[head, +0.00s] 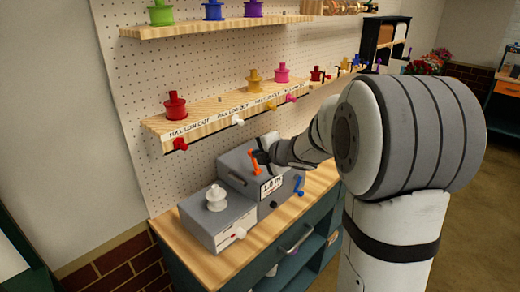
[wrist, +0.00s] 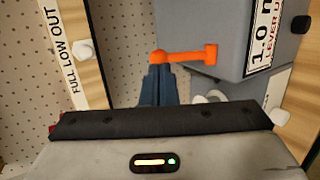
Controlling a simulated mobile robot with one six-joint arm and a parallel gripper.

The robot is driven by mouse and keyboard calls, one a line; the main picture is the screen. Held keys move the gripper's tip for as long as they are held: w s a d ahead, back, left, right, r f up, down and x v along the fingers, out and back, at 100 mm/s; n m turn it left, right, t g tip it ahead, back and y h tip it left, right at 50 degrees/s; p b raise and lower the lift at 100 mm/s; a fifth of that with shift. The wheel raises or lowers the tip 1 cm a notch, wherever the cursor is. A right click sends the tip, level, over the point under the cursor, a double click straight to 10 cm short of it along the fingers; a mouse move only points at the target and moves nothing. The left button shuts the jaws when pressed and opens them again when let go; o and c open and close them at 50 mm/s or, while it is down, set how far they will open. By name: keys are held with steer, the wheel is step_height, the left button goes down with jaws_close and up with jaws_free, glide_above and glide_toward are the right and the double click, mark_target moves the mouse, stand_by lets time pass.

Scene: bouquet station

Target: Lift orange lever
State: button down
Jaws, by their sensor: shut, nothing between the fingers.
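The orange lever (head: 252,165) is on the grey box (head: 236,163) on the wooden bench top in the head view. In the head view my gripper (head: 262,157) is beside the lever's upper end, and my arm reaches in from the right.
A lower grey box with a white knob (head: 216,198) stands at the left. A blue lever (head: 299,186) is at the right side of the labelled box. A shelf (head: 214,113) with coloured knobs hangs above on the pegboard; its edge (wrist: 72,45) is close at the left in the wrist view.

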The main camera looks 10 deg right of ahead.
steer(key=shift+d, duration=0.1)
steer(key=shift+w+d+r+p, duration=0.1)
steer(key=shift+d+r+p, duration=0.05)
steer(key=shift+r+p, duration=0.65)
steer(key=r+p+v, duration=0.1)
steer(key=p+v, duration=0.2)
steer(key=v, duration=1.1)
steer(key=shift+w+a+r, duration=0.25)
steer(key=shift+w+a, duration=0.1)
